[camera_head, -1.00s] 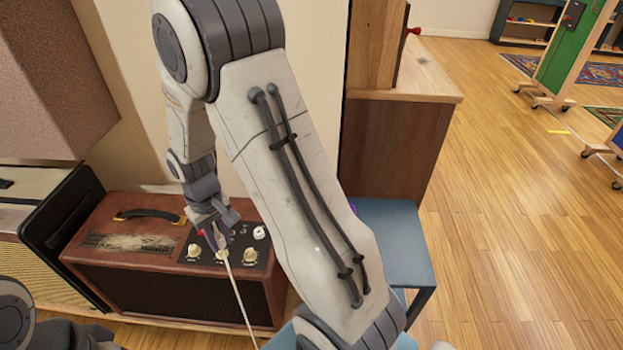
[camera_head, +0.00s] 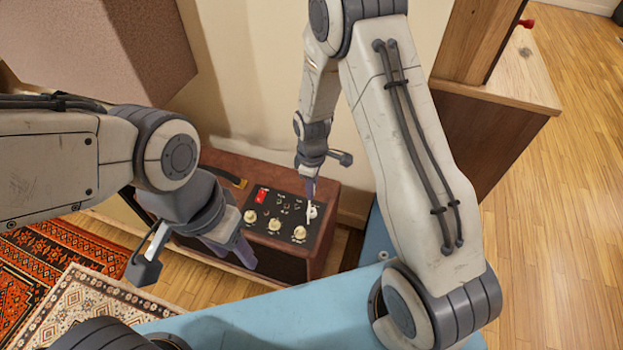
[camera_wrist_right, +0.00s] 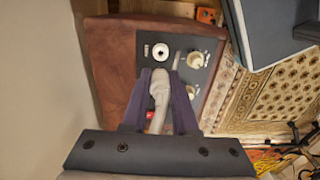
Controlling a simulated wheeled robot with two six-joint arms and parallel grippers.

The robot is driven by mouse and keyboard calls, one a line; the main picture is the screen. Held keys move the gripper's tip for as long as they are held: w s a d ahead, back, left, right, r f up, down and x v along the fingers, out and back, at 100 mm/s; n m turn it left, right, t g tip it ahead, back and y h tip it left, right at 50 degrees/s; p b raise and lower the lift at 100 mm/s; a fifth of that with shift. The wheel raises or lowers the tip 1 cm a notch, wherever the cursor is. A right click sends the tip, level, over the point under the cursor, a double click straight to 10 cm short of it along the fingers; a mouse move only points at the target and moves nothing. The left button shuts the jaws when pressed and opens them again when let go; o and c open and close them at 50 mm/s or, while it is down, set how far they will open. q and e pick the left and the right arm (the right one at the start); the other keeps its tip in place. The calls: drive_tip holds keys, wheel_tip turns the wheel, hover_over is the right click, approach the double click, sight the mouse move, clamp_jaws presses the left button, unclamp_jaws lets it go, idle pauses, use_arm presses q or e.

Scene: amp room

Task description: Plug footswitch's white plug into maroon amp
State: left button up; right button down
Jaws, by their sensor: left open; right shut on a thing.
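The maroon amp (camera_head: 325,180) stands low by the wall, its black control panel (camera_head: 270,212) facing up. A white round socket (camera_wrist_right: 160,52) sits near one end of the panel. My right gripper (camera_head: 310,195) is over that end, shut on the white plug (camera_wrist_right: 158,88). In the right wrist view the plug's front end lies just below the socket; I cannot tell whether they touch. My left gripper (camera_head: 243,258) is open and empty, in front of the amp and left of the right gripper. The footswitch cannot be made out.
Cream knobs (camera_head: 274,225) and a red switch (camera_head: 262,195) are on the panel. A blue surface (camera_head: 260,318) lies in front of the amp. A wooden cabinet (camera_head: 485,140) stands right, a large brown box (camera_head: 120,45) upper left. Patterned rugs (camera_head: 75,305) cover the floor at left.

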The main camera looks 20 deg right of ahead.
drive_tip(key=shift+f+b, duration=2.3)
drive_tip(key=shift+f, duration=0.25)
drive_tip(key=shift+a, duration=0.1)
drive_tip(key=shift+s+p, duration=0.1)
drive_tip(key=shift+p, duration=0.3)
drive_tip(key=shift+f+b, duration=1)
drive_tip(key=shift+f, duration=0.7)
drive_tip(key=c, duration=0.6)
unclamp_jaws()
wheel_tip(320, 180, up, 9)
drive_tip(key=shift+r+p, duration=0.15)
drive_tip(key=shift+p, duration=0.8)
drive_tip(key=shift+r, duration=0.6)
